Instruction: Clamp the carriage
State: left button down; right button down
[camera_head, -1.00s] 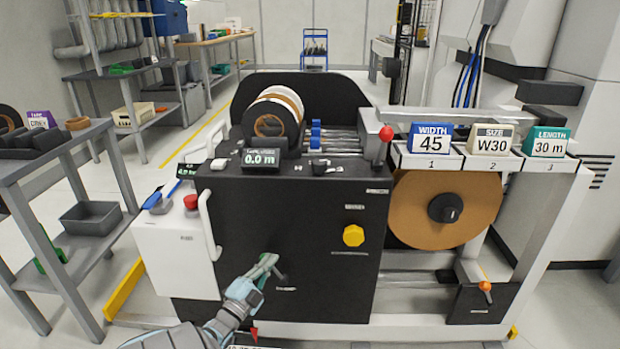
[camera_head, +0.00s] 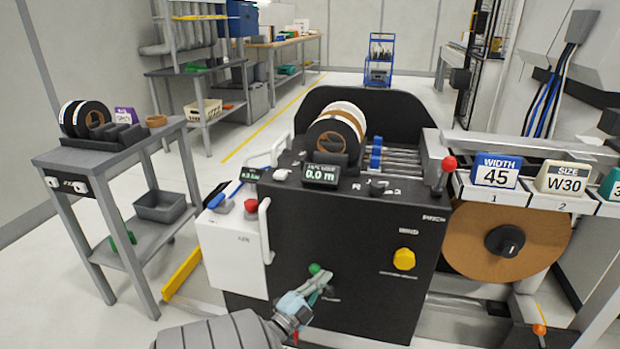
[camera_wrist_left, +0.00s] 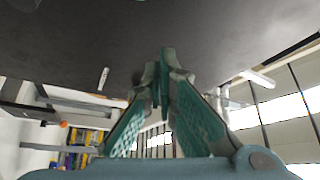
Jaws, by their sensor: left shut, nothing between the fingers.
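My left gripper (camera_head: 320,281) is shut and empty, in front of the lower black front panel (camera_head: 352,235) of the machine. A green knob (camera_head: 315,268) shows just above its fingertips; I cannot tell if they touch. In the left wrist view, the gripper's green-padded fingers (camera_wrist_left: 163,82) meet at their tips below a dark surface. A lever with a red ball knob (camera_head: 448,163) stands upright at the machine's top right. An orange-knobbed lever (camera_head: 540,329) is low at the right. Which part is the carriage is not clear. My right gripper is out of view.
A yellow knob (camera_head: 404,259) is on the front panel. A white handle (camera_head: 265,231) stands out at the panel's left edge. A brown roll (camera_head: 508,241) hangs at the right.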

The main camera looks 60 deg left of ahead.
pick_arm(q)
jog(key=f+v, duration=0.1)
jog(key=v, duration=0.6)
jog(key=shift+w, duration=0.15)
jog(key=shift+d, duration=0.1)
